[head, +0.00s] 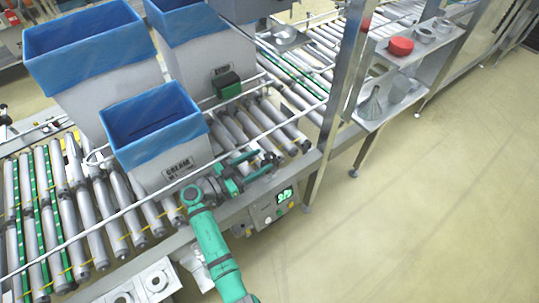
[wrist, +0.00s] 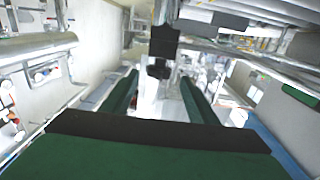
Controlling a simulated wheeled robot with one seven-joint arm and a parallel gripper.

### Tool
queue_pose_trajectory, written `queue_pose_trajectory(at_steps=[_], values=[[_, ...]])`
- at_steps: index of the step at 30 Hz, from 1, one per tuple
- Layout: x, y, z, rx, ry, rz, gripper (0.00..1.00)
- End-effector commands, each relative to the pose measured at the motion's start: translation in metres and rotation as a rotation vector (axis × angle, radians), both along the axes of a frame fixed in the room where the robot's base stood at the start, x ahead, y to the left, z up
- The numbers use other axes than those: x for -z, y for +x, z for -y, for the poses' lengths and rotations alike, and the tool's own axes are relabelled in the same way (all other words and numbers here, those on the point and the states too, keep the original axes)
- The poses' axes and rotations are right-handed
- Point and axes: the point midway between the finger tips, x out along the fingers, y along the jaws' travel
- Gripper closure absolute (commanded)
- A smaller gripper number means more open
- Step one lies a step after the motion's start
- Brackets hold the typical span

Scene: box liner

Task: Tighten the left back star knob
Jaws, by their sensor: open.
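My gripper (head: 264,162) is at the near edge of the roller conveyor, right of the small lined box, with its green fingers pointing right. In the wrist view the two fingers (wrist: 159,78) are apart, with nothing gripped. A dark knob-like part (wrist: 158,69) shows between and beyond the fingertips, below a dark block (wrist: 163,42). I cannot tell from its shape whether it is the left back star knob. In the head view the parts near the fingertips are small and dark, and no star knob can be made out clearly.
A small box with a blue liner (head: 152,122) stands close left of my gripper; larger lined boxes (head: 97,88) stand behind. A guide rail (head: 128,210) runs along the rollers. A control box with a green display (head: 284,195) hangs below. The floor (head: 420,210) at right is clear.

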Motion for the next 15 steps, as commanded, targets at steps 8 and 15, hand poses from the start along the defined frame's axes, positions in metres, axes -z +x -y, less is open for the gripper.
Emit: queue_pose_trajectory(at_steps=[8, 15], values=[[-0.0001, -0.0117, -0.0159, 0.002, 0.0, 0.0, 0.47], [-0.0001, -0.0118, -0.0144, 0.005, 0.0, 0.0, 0.47]])
